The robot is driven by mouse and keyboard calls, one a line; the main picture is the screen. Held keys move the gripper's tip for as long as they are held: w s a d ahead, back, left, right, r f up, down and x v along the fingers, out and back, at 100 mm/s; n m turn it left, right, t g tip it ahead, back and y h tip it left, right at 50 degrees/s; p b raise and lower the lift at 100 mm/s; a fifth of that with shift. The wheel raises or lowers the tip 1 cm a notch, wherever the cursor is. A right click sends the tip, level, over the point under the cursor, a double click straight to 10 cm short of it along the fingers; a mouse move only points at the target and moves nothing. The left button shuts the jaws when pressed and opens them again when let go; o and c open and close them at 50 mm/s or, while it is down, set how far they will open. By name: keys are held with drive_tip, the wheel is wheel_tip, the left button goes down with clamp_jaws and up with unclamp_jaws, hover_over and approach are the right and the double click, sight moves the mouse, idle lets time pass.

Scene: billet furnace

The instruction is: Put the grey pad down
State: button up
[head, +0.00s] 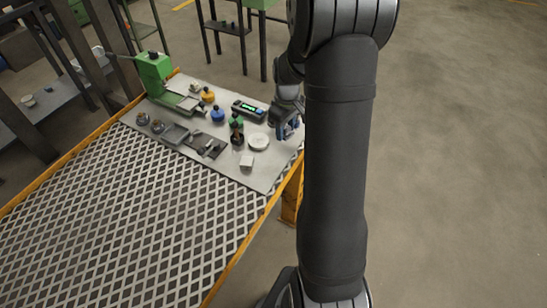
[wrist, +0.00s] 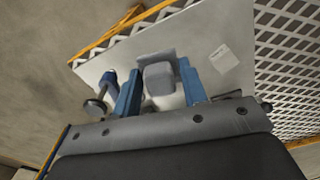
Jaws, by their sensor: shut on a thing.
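My gripper (head: 289,131) is over the right edge of the light work surface, close to the white round dish. In the wrist view its two blue fingers (wrist: 160,72) stand on either side of a grey pad (wrist: 158,80), and they are shut on it. The pad's top shows as a rounded grey block with a wider grey part behind it. In the head view I cannot make out the pad at the fingers. Whether the pad touches the surface below cannot be told.
The white dish (head: 258,141) and a small pale block (head: 247,162) lie left of my gripper. The diamond-mesh bench top (head: 130,220) in front is empty.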

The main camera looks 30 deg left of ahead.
drive_tip(key=s+d+m, duration=0.2)
drive_tip(key=d, duration=0.8)
hover_over(276, 162)
wheel_tip(276, 162, down, 7)
drive_tip(key=shift+r, duration=0.2)
drive_tip(key=shift+f, duration=1.95)
drive_tip(key=shift+f, duration=0.2)
drive_tip(key=shift+f, duration=0.1)
